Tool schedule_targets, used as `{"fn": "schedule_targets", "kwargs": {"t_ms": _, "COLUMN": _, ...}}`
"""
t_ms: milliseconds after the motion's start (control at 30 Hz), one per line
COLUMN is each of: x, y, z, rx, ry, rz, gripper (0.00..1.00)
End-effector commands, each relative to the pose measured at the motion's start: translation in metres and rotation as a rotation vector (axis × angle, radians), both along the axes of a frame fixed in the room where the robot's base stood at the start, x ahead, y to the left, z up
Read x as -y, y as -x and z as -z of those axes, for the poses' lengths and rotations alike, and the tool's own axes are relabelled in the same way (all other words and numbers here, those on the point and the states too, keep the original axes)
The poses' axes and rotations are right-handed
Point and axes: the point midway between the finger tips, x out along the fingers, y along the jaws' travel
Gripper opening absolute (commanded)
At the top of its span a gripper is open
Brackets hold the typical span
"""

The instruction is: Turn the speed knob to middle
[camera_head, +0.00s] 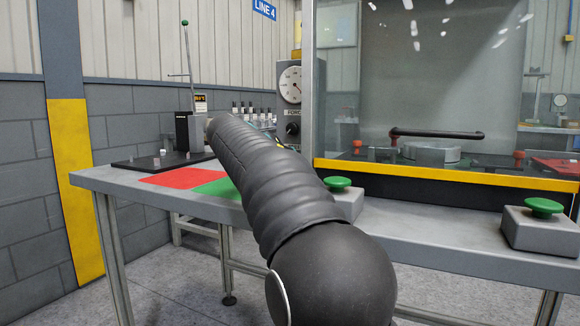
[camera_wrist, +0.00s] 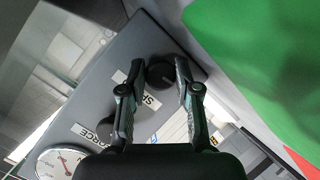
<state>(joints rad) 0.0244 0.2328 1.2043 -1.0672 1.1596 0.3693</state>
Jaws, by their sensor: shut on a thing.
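The speed knob (camera_wrist: 161,73) is a round black knob near the edge of the grey control box (camera_wrist: 85,95), beside a white label of which "SP" can be read. My gripper (camera_wrist: 160,68) has one finger on each side of this knob and is shut on it. The knob's pointer mark is too small to read. In the head view the box (camera_head: 313,76) stands at the back of the table, and my arm hides the speed knob and the gripper.
The force knob (camera_head: 292,129) sits below a round gauge (camera_head: 290,85). Red (camera_head: 183,177) and green (camera_head: 222,188) patches lie on the table (camera_head: 400,234). Green push buttons (camera_head: 338,183) and a glass-fronted enclosure (camera_head: 420,80) stand to the right.

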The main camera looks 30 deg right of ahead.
Motion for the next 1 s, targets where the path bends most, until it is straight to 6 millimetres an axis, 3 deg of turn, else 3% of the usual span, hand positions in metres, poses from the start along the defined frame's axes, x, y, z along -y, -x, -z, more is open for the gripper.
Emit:
{"fn": "schedule_targets", "kwargs": {"t_ms": 533, "x": -0.0008, "y": -0.0015, "z": -0.0003, "rx": 0.023, "ry": -0.016, "rz": -0.004, "gripper": 0.0}}
{"fn": "schedule_targets", "kwargs": {"t_ms": 567, "x": -0.0008, "y": -0.0015, "z": -0.0003, "rx": 0.023, "ry": -0.016, "rz": -0.004, "gripper": 0.39}}
{"fn": "schedule_targets", "kwargs": {"t_ms": 1000, "x": -0.0064, "y": 0.0023, "z": -0.0033, "rx": 0.023, "ry": -0.016, "rz": -0.003, "gripper": 0.42}}
